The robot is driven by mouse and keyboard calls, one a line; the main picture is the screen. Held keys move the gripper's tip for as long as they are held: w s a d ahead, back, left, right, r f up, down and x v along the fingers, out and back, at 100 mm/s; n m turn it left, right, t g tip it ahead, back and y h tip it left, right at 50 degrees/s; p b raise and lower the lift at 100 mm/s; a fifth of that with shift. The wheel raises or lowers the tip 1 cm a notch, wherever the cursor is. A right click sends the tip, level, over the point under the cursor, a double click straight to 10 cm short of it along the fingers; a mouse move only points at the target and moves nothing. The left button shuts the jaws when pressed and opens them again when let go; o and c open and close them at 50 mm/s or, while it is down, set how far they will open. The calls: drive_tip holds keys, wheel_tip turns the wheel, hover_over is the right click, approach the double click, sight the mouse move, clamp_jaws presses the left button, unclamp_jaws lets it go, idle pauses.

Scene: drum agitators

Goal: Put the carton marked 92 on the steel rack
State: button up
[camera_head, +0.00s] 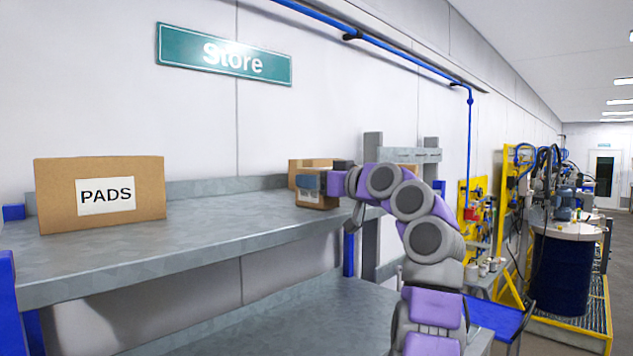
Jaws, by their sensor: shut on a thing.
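A small brown carton (317,203) is at the right end of the steel rack's (190,240) upper shelf. My gripper (311,182) is shut on it, reaching in from the right. The jaws cover the middle of the carton, and no number can be read on it. The carton's lower edge is at or just above the shelf surface; I cannot tell whether it touches. The rack has grey shelves and blue posts.
A larger carton marked PADS (100,194) stands at the left of the upper shelf. The shelf between the cartons is clear. Part of another brown thing (408,169) shows behind my arm. A blue drum (562,275) with yellow framing stands at the right.

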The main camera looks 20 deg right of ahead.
drive_tip(key=o, duration=1.3)
drive_tip(key=shift+c, duration=0.2)
drive_tip(key=b+v, duration=0.4)
drive_tip(key=v, duration=1.3)
drive_tip(key=shift+d, duration=0.25)
